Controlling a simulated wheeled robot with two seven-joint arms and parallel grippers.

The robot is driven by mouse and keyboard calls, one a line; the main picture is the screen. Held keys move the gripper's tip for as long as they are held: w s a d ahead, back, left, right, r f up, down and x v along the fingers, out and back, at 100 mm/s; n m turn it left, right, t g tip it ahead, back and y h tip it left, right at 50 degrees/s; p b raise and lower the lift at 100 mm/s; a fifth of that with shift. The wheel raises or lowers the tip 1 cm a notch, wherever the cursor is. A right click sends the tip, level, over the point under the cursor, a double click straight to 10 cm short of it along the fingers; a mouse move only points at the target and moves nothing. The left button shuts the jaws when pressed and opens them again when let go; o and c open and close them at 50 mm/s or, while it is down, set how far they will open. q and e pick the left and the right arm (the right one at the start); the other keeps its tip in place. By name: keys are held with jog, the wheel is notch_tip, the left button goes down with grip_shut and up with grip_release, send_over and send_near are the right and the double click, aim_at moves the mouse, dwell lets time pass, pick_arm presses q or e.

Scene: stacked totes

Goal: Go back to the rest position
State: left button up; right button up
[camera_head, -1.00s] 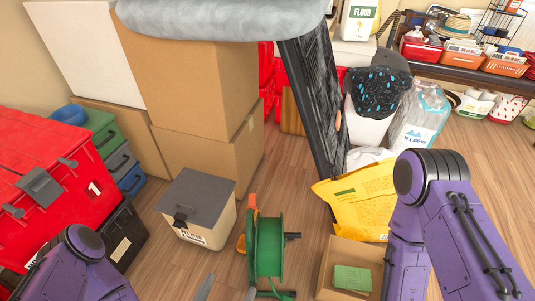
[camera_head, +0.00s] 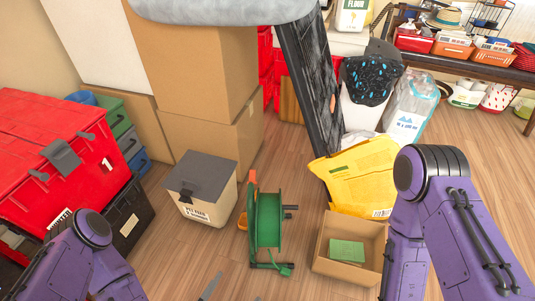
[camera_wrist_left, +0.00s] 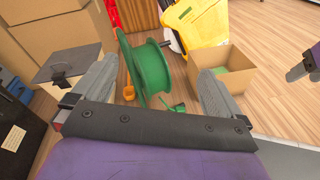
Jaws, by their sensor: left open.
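My left arm comes in at the bottom left of the head view, with only a grey finger tip (camera_head: 210,287) of its gripper showing low down. In the left wrist view my left gripper (camera_wrist_left: 158,86) has its two grey fingers wide apart with nothing held between them. Beyond them is the green reel (camera_wrist_left: 150,72), standing on the floor. My right arm is purple and bent at the right of the head view; its gripper is out of the picture.
The green reel (camera_head: 266,220) stands beside a lidded beige bin (camera_head: 208,205) and an open cardboard box (camera_head: 340,262). A yellow bag (camera_head: 362,180) lies behind the box. Red totes (camera_head: 60,140) are stacked at left, tall cartons (camera_head: 195,70) behind. Floor at centre front is bare.

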pick_arm(q)
jog(key=s+a+f+m+g+y, duration=0.2)
jog(key=a+f+m+g, duration=0.2)
jog(key=f+m+g, duration=0.55)
jog(key=s+a+f+m+g+y+b, duration=0.1)
jog(key=a+f+m+y, duration=0.25)
jog(key=a+m, duration=0.4)
jog(key=s+a+f+m+g+y, duration=0.15)
jog(key=a+m+y, duration=0.3)
jog(key=a, duration=0.65)
notch_tip(320, 180, down, 9)
jog(key=b, duration=0.9)
notch_tip(320, 180, up, 36)
jog(key=p, duration=3.6)
jog(key=shift+w+n+y, duration=0.15)
jog(key=shift+n+y, duration=0.15)
jog(key=shift+n, duration=0.05)
